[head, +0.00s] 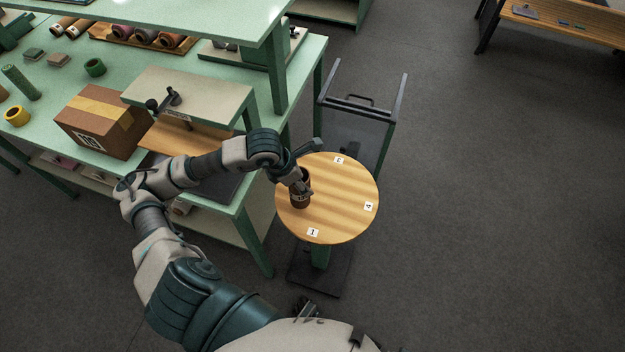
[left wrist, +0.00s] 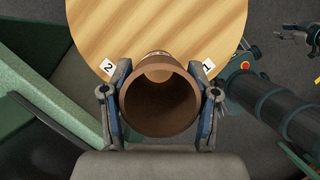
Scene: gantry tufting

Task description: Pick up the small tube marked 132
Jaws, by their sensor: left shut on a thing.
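A small brown tube (head: 300,199) is upright at the left part of the round wooden table (head: 335,205). My left gripper (head: 300,184) is shut on it from above. In the left wrist view the tube (left wrist: 160,104) sits between both fingers of the left gripper (left wrist: 162,108), with its open, hollow end facing the camera. A pale label edge shows on its far side, but I cannot read the number. I cannot tell whether the tube's base touches the tabletop. A small dark gripper, seemingly my right one (left wrist: 296,34), shows at the right edge of the left wrist view; its jaw state is unclear.
Numbered white tags (head: 313,232) lie around the round table's rim. A green workbench (head: 262,100) at left holds a cardboard box (head: 103,122), a raised shelf and several rolls. A dark cart (head: 357,120) stands behind the round table.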

